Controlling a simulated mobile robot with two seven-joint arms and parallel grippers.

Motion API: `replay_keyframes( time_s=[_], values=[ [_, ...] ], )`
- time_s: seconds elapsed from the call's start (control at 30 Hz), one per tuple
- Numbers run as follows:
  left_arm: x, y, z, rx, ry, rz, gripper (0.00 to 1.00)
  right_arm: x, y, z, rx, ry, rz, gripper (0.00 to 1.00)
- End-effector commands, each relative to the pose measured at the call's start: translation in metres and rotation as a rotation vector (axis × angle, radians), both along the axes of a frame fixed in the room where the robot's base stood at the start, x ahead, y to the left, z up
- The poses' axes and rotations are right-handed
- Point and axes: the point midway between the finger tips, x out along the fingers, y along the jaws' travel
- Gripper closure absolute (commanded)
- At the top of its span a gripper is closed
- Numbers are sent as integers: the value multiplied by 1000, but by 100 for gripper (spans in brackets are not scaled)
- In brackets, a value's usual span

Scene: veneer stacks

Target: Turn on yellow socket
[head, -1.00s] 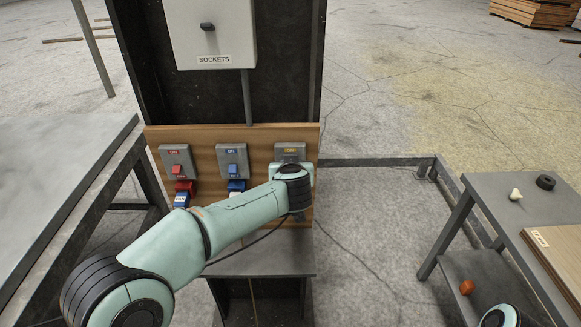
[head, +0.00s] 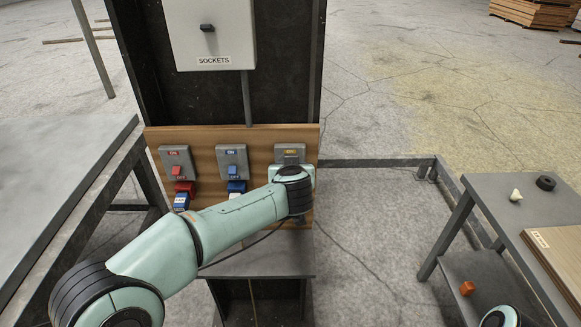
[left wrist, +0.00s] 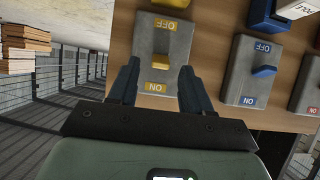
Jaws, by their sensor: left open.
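The yellow socket's grey switch box (head: 278,152) is on the wooden board, rightmost of three, with a yellow label on top. My left arm covers its lower part in the head view. In the left wrist view the box (left wrist: 180,57) shows inverted, with its yellow OFF label (left wrist: 166,24) far from my gripper and its yellow ON label (left wrist: 155,88) near it. My left gripper (left wrist: 157,88) is open and empty, its fingers on either side of the ON end. I cannot tell whether they touch the box. My right gripper is out of view.
The blue switch box (head: 232,158) and red switch box (head: 175,159) sit to the left, each with a plug below. A grey SOCKETS cabinet (head: 211,30) hangs above. Grey tables stand left (head: 60,160) and right (head: 490,190). A cable hangs under my arm.

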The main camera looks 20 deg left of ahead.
Motion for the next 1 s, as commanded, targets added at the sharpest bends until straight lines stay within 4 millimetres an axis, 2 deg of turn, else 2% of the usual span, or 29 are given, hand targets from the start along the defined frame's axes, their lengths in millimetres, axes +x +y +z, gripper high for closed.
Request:
replay_keyframes(
  time_s=[0.3, 0.5, 0.7, 1.0],
  values=[
    [-60, -17, 34, -2, -4, -3, 51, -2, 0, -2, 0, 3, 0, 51],
    [-88, -26, 50, -1, -2, -3, 51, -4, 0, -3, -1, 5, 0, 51],
    [-100, -29, 56, 1, -1, -1, 51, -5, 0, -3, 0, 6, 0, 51],
    [-101, -29, 57, 1, -1, 0, 51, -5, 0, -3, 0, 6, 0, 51]
  ],
)
